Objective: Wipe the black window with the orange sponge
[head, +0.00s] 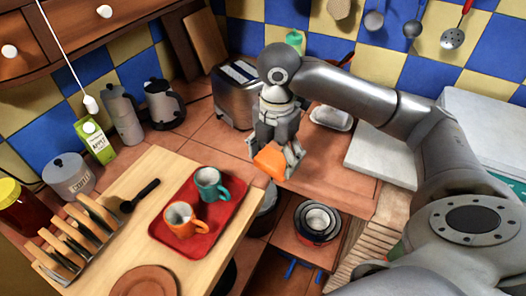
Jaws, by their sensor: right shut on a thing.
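The orange sponge (269,160) is held in the fingers of my right gripper (280,155), which is shut on it. The gripper points down, above the tiled counter and in front of the toaster. The sponge looks tilted, and the fingers and wrist hide part of it. I cannot make out a black window in the head view. My left gripper is not in view.
A silver toaster (230,98) stands behind the gripper. A red tray (225,222) with a teal mug (208,184) and an orange mug (182,222) lies on the wooden table at left. Nested pots (318,222) sit below right. A white dish (331,118) lies behind.

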